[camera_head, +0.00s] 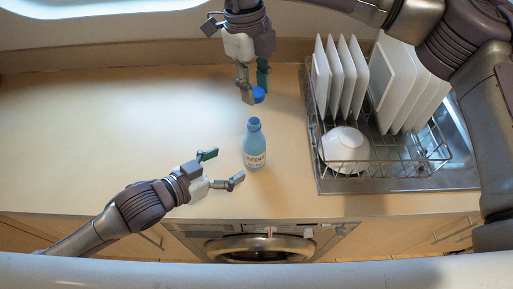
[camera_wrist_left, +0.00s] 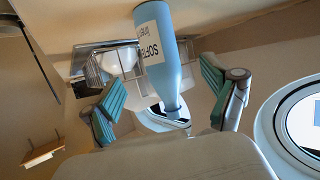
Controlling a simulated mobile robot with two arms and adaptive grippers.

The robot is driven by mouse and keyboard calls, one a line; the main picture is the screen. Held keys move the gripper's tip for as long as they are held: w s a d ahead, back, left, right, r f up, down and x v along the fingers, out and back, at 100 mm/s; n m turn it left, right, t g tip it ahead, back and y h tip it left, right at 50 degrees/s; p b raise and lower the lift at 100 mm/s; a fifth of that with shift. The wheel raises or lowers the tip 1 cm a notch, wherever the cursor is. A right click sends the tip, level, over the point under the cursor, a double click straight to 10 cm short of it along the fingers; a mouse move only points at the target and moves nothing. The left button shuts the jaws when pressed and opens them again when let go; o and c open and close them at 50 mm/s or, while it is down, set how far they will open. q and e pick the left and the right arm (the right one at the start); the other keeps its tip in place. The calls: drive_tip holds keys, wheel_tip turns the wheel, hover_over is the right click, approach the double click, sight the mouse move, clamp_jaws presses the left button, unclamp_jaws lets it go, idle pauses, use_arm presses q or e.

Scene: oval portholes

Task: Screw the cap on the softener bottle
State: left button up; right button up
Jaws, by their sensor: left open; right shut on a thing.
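The blue softener bottle (camera_head: 255,148) stands upright on the counter, its neck bare and a white label on its front. In the left wrist view the bottle (camera_wrist_left: 172,65) shows neck-down, lined up between the fingers. My left gripper (camera_head: 223,167) is open and empty, just to the left of the bottle, with its fingers pointing towards it. It appears apart from the bottle. My right gripper (camera_head: 254,95) points down, shut on the small blue cap (camera_head: 259,95). The cap is above and behind the bottle's neck in the head view, apart from it.
A wire dish rack (camera_head: 385,168) with several white plates (camera_head: 340,80) and a white bowl (camera_head: 345,148) stands to the right of the bottle. The counter (camera_head: 110,120) is clear on the left. A washing machine door (camera_head: 262,248) is below the front edge.

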use_arm(q)
drive_tip(key=x, duration=0.9)
drive_tip(key=shift+w+d+f, duration=0.1)
drive_tip(key=shift+w+d, duration=0.15)
use_arm(e)
drive_tip(key=shift+s+a+r, duration=0.1)
drive_tip(key=shift+s+a, duration=0.05)
drive_tip(key=shift+a, duration=0.05)
use_arm(q)
drive_tip(key=shift+s+a, duration=0.1)
use_arm(e)
drive_tip(key=shift+a, duration=0.1)
use_arm(q)
drive_tip(key=shift+c, duration=0.3)
clamp_jaws()
use_arm(e)
hover_over(256, 122)
drive_tip(key=shift+w+a+f, duration=0.15)
drive_tip(key=shift+f, duration=1.1)
drive_tip(key=shift+w+a+f, duration=0.1)
drive_tip(key=shift+a+f, duration=0.05)
drive_tip(key=shift+f, duration=1.1)
